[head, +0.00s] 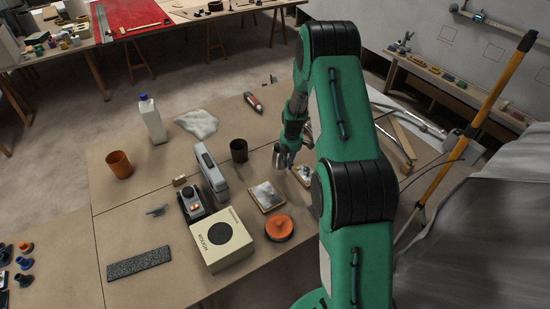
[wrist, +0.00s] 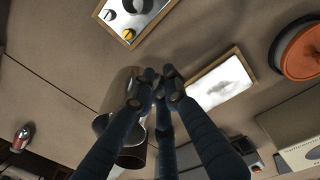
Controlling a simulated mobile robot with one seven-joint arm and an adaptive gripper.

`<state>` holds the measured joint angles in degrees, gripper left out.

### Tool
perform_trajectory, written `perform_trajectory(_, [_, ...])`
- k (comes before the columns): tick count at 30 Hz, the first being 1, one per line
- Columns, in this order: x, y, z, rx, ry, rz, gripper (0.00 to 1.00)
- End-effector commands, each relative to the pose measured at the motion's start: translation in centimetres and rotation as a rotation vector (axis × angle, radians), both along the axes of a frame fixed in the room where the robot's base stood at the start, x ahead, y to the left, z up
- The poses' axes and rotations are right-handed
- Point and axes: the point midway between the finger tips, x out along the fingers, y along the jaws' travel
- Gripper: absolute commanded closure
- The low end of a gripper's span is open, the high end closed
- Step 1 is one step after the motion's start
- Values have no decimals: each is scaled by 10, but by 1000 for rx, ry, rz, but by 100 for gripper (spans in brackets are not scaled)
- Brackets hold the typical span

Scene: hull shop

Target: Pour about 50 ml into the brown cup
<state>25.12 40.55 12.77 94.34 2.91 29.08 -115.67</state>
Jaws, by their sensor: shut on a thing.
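A silver metal cup (head: 277,157) is at my gripper (head: 286,160), at the right of the brown cup. In the wrist view my gripper's dark fingers (wrist: 158,92) are shut on the metal cup (wrist: 122,88) at its side. Whether the metal cup touches the table, and what is in it, I cannot tell. The dark brown cup (head: 239,151) stands upright on the table, a short way left of the metal cup. A dark rounded shape behind the fingers in the wrist view may be the brown cup.
An orange cup (head: 119,165) and a white bottle (head: 152,120) stand farther left. A grey long device (head: 210,170), a cream box (head: 222,240), an orange disc (head: 279,226) and a framed plate (head: 265,197) lie in front. A red-and-grey tool (head: 253,101) lies behind.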

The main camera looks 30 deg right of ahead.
Motion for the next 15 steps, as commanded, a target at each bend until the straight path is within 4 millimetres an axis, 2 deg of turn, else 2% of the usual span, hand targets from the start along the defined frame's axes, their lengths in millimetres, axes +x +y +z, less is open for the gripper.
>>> perform_trajectory(8, [1,-1,22,-2,-4,0,100])
perform_trajectory(15, [2,-1,65,-2,-4,0,100])
